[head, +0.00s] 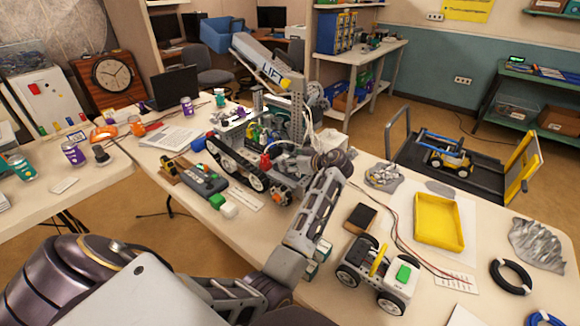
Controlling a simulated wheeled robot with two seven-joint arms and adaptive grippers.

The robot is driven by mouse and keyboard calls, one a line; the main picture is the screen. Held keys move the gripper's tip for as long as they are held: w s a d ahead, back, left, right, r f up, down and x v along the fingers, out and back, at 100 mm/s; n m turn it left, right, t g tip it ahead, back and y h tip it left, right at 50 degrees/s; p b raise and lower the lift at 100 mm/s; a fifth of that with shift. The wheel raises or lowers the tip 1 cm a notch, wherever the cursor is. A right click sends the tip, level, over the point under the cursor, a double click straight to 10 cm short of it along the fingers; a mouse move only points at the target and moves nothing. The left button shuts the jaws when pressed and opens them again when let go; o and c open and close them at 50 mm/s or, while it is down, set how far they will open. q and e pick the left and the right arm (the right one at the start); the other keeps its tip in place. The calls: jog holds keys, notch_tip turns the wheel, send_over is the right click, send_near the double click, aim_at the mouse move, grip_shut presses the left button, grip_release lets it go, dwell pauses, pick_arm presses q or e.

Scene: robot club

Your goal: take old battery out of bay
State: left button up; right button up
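A tracked robot (250,150) with black treads stands on the table, its grey arm marked "LIFT" raised. A small red part (265,162) shows low on its near side. I cannot make out the battery bay or the old battery for certain; my arm and the robot's parts crowd that area. My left arm comes in from the lower left and bends up to the tracked robot's right side. My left gripper (290,163) seems to be beside the robot's near right end, but its fingers blend into the parts there. My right gripper is not in view.
A small white wheeled car (380,274), a dark block (360,218) and a yellow tray (439,221) are on the table to the right, with thin red and black wires nearby. A grey tool (203,178) lies left of the tracked robot. A black cable coil (511,276) lies far right.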

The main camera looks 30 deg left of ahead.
pick_arm(q)
jog(key=shift+d+r, duration=0.1)
jog(key=shift+d, duration=0.05)
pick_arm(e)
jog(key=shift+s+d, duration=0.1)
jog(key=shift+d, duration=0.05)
pick_arm(q)
jog(key=c, duration=1.4)
jog(key=shift+c, duration=1.1)
jog(key=shift+r, duration=0.2)
notch_tip(320, 180, up, 9)
jog(key=shift+f, duration=0.15)
grip_shut()
jog(key=shift+r, duration=0.5)
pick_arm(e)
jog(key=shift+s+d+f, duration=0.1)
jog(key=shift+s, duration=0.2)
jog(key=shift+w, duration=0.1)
